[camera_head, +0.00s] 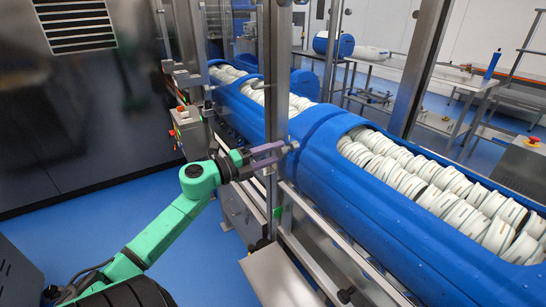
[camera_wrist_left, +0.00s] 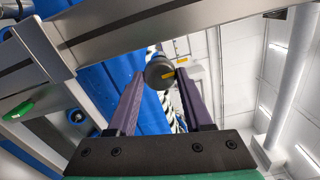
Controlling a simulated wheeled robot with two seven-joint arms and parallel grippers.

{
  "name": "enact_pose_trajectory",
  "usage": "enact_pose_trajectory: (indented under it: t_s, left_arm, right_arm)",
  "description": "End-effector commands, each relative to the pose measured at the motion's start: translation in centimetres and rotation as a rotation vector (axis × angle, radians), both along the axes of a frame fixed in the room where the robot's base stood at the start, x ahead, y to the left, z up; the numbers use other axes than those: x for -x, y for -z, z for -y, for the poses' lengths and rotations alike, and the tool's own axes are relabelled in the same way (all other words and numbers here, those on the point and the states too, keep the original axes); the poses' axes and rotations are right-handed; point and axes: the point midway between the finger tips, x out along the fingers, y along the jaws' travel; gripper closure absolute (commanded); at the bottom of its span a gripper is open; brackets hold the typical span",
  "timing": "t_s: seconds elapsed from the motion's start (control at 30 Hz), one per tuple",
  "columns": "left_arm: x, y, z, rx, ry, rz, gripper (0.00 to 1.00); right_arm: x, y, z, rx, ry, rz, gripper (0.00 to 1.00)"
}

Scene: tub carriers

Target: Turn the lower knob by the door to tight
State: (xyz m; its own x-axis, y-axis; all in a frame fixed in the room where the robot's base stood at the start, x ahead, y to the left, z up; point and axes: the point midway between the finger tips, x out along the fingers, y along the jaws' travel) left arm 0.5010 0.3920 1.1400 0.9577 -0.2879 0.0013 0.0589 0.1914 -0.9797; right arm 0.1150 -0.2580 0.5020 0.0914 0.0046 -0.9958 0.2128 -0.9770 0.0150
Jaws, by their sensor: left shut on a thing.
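A dark round knob (camera_wrist_left: 158,72) with a yellow mark sits between the fingertips in the left wrist view. The mark points to the right there; no readable "tight" label shows. My left gripper (camera_head: 270,155), with purple fingers, reaches in from the left to the metal door post (camera_head: 270,90) in the head view. In the left wrist view, my left gripper (camera_wrist_left: 160,82) is shut on the knob, one finger on each side. In the head view the knob is small and hard to make out at the fingertips. My right gripper is not in view.
A long blue tub carrier (camera_head: 340,190) filled with white round tubs (camera_head: 440,190) runs behind the post. A metal frame rail (camera_head: 320,225) lies below it. A control box with buttons (camera_head: 188,130) stands left of the post. Blue floor (camera_head: 200,250) is open around my left arm.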

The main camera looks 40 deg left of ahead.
Motion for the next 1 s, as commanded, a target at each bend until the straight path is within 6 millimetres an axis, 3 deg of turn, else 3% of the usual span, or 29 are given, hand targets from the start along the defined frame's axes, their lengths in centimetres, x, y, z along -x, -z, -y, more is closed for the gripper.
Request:
enact_pose_trajectory:
  t_s: [0.67, 0.7, 0.77, 1.0]
  left_arm:
    - [0.01, 0.31, 0.11, -0.075, 0.004, 0.017, 1.0]
    - [0.01, 0.32, 0.12, -0.076, 0.004, 0.016, 0.46]
    - [0.01, 0.31, 0.1, -0.074, 0.003, 0.016, 0.23]
    - [0.0, 0.17, 0.05, -0.073, 0.001, 0.018, 0.19]
  right_arm:
    - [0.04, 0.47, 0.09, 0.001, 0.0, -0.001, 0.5]
    - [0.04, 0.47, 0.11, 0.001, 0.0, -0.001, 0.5]
    - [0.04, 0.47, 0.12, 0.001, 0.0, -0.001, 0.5]
    - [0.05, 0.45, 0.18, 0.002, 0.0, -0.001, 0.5]
